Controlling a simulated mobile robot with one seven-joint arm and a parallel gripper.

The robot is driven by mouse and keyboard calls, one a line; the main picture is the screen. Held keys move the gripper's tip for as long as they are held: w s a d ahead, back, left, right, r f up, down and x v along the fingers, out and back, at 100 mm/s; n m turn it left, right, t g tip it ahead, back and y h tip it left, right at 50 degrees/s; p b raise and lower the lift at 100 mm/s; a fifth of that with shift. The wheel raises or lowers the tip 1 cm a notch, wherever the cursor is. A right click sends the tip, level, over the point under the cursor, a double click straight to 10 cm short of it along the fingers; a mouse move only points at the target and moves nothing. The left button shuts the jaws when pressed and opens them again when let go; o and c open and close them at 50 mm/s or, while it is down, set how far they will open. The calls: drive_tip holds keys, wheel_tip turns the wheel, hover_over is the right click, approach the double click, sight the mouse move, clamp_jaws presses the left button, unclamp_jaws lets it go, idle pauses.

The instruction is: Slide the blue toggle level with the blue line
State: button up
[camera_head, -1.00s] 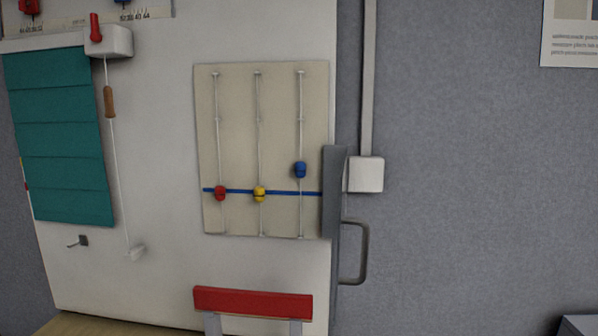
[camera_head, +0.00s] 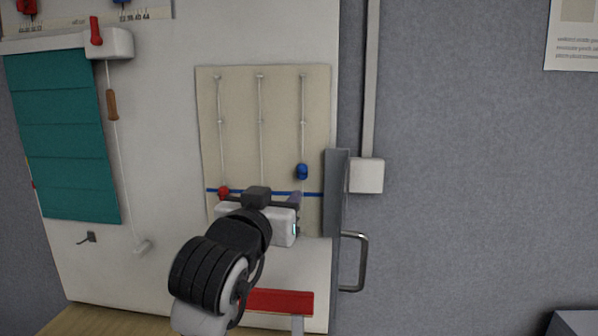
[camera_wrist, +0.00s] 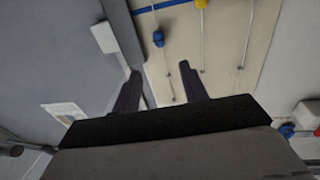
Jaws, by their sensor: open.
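The blue toggle (camera_head: 302,172) sits on the right-hand rail of the beige board (camera_head: 239,130), a little above the blue line (camera_head: 313,194). It also shows in the wrist view (camera_wrist: 158,38), beyond my fingertips. My gripper (camera_wrist: 160,70) is open and empty, with its two fingers apart. The toggle lies past the gap between them, not visibly touched. In the head view my arm stands before the lower board, and the fingers are mostly hidden. The red toggle (camera_head: 223,191) is at the blue line. The yellow toggle (camera_wrist: 201,3) shows only in the wrist view.
A grey upright panel (camera_head: 336,180) with a handle (camera_head: 355,262) stands close to the board's right edge. A white box (camera_head: 366,175) is on the wall beyond. A red bar (camera_head: 280,301) is below the board, and a teal blind (camera_head: 62,140) hangs at left.

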sight(301, 174)
drive_tip(key=w+p, duration=0.1)
drive_tip(key=w, duration=0.3)
drive_tip(key=w+d+p, duration=0.1)
drive_tip(key=w+p, duration=0.1)
drive_tip(key=w, duration=0.2)
drive_tip(key=w+d+p, duration=0.1)
drive_tip(key=w, duration=0.3)
drive_tip(key=shift+w+d, duration=0.15)
drive_tip(key=shift+d, duration=0.1)
drive_tip(key=shift+w+d+f+p, duration=0.15)
drive_tip(key=shift+w+p, duration=0.15)
drive_tip(key=shift+w, duration=0.3)
clamp_jaws()
